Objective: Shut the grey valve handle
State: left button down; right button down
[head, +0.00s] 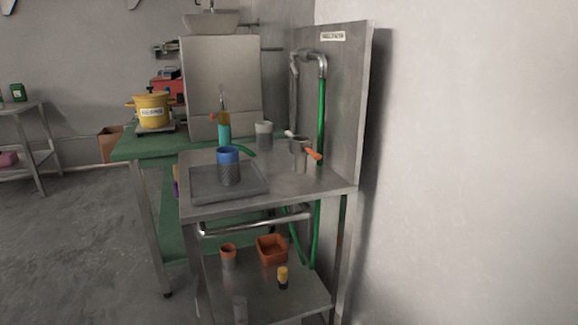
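A small light-grey lever (290,134) shows at the back right of the metal table, next to a grey metal cup-shaped part (299,150). It looks like the grey valve handle, but it is too small to tell for sure or to read its position. An orange handle (314,155) sticks out to the right of the same part. A green pipe (320,110) with a grey metal bend (318,60) runs up the upright panel behind it. Neither of my grippers is in view.
The metal table (320,182) stands beside a bare wall (480,160). A tray (203,197) holds a blue-topped container (229,168). A green bench (135,147) with a yellow bucket (152,112) stands behind. The floor (70,240) at left is clear.

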aim_at(294, 69)
jog(key=i+j+u, duration=0.25)
jog(key=i+j, duration=0.2)
jog(key=i, duration=0.25)
jog(key=i+j+u, duration=0.15)
jog(key=i, duration=0.2)
